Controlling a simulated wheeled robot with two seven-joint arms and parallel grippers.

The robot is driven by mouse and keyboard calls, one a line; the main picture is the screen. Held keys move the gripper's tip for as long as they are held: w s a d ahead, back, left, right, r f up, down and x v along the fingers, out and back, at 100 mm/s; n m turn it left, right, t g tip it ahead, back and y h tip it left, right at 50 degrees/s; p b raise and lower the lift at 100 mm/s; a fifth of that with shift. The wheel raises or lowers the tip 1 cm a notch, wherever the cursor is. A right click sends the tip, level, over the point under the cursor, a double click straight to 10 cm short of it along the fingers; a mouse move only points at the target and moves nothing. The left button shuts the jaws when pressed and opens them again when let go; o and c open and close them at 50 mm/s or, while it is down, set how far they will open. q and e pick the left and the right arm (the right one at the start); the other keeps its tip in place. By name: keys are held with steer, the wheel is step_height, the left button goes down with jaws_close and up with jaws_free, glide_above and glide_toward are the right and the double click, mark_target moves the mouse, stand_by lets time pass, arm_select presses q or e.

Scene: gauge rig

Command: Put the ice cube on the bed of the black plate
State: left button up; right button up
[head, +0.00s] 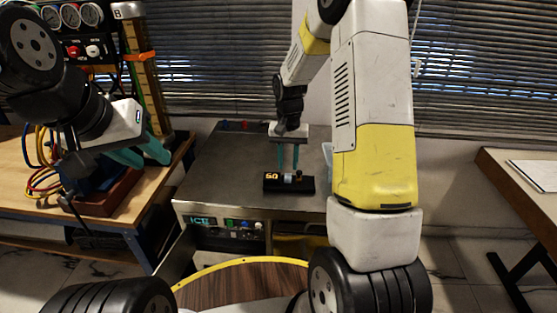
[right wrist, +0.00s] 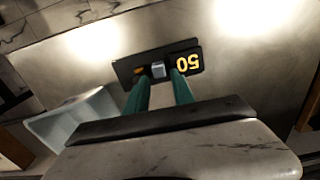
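The black plate (head: 306,186), marked "50" in yellow, lies on the steel top of the ice unit; it also shows in the right wrist view (right wrist: 122,68). The small pale ice cube (right wrist: 158,70) appears to be on the plate beside the number; it also shows in the head view (head: 287,178). My right gripper (head: 288,169) points down over the plate. Its teal fingers stand apart on either side of the cube, with a narrow gap showing in the right wrist view (right wrist: 159,76). My left gripper (head: 154,162) is open and empty over the left bench.
A translucent bin (right wrist: 75,118) stands beside the plate, mostly hidden by my right arm in the head view. The left wooden bench (head: 160,180) holds a gauge panel (head: 78,35), hoses and a brown tray (head: 108,198). The steel top (head: 222,170) is clear left of the plate.

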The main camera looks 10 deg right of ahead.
mark_target(288, 175)
steer(key=s+r+n+t+y, duration=0.1)
steer(key=s+r+t, duration=0.1)
steer(key=s+r, duration=0.6)
steer(key=s+r+n+t, duration=0.1)
steer(key=s+r, duration=0.3)
steer(key=r, duration=0.8)
steer(key=s+a+r+n+t+y, duration=0.1)
steer(key=s+a+r+t, duration=0.1)
steer(key=s, duration=1)
steer(key=shift+s+a+r+n+t, duration=0.15)
steer(key=shift+r+n+t, duration=0.25)
steer(key=shift+t, duration=0.2)
